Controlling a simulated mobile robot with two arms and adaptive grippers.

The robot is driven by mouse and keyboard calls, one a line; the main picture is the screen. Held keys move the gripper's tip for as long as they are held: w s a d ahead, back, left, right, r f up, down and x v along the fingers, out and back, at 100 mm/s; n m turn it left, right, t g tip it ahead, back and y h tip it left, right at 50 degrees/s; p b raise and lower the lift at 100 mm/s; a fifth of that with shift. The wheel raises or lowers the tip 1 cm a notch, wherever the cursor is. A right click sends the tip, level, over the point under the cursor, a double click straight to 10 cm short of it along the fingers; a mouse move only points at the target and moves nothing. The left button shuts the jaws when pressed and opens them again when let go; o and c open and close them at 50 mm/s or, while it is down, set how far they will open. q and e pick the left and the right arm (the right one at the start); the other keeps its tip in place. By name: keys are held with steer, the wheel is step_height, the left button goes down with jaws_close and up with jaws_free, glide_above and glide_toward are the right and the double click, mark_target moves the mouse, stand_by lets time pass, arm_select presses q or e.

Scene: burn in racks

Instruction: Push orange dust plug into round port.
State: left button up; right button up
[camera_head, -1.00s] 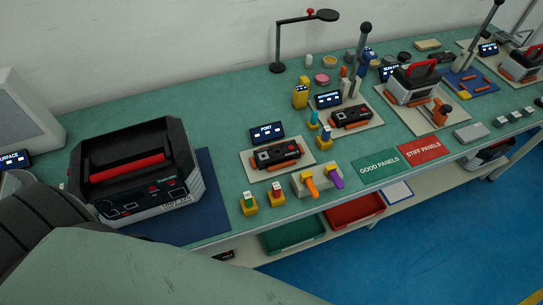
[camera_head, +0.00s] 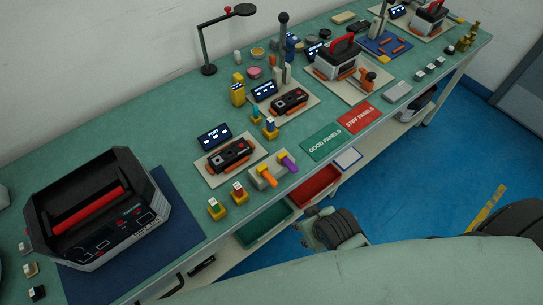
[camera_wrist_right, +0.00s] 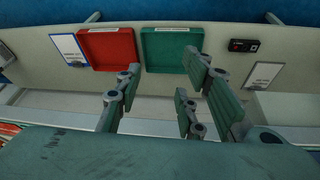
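The orange dust plug (camera_head: 268,176) sits in a light grey holder (camera_head: 256,182) near the table's front edge, beside a purple plug (camera_head: 288,164). A black device with orange parts (camera_head: 231,157) lies on a pale board behind the holder, below a small "PORT" display (camera_head: 214,137). Its round port is too small to make out. My right gripper (camera_head: 335,230) is low in front of the table, beside the red bin and apart from the plug. In the right wrist view its fingers (camera_wrist_right: 160,95) are spread and empty. My left gripper is out of view.
A red bin (camera_head: 315,187) and a green bin (camera_head: 264,224) sit on the shelf below the tabletop. A large black case (camera_head: 100,212) stands on a blue mat at left. Two yellow-based pieces (camera_head: 217,209) stand left of the holder. Green and red panels (camera_head: 323,144) lie to its right.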

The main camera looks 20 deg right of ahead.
steer(key=w+a+r+n+t, duration=0.35)
steer(key=w+r+t, duration=0.55)
steer(key=w+r, duration=0.95)
steer(key=w+a+r+n+t+y, duration=0.4)
steer(key=a+r, duration=0.3)
steer(key=r, duration=0.5)
steer(key=a+r+n+t+y, duration=0.1)
steer(key=a+r+n+y, duration=0.55)
steer(key=a+r, duration=0.25)
steer(key=s+a+n+g+y, duration=0.95)
steer(key=a+n+g, duration=0.3)
steer(key=n, duration=0.35)
steer(key=n+g+h+p, duration=0.1)
steer(key=n+g+h, duration=0.55)
steer(key=h, duration=1.35)
glide_above(272, 180)
steer(key=shift+n+t, duration=0.6)
steer(key=shift+n, duration=0.05)
step_height(272, 180, down, 22)
steer(key=shift+a, duration=0.15)
steer(key=shift+d+f+p, duration=0.2)
steer(key=shift+f+p, duration=0.05)
steer(key=shift+p, duration=0.1)
step_height(272, 180, down, 6)
steer(key=shift+r+p, duration=0.15)
steer(key=shift+p, duration=0.8)
steer(key=shift+f, duration=0.7)
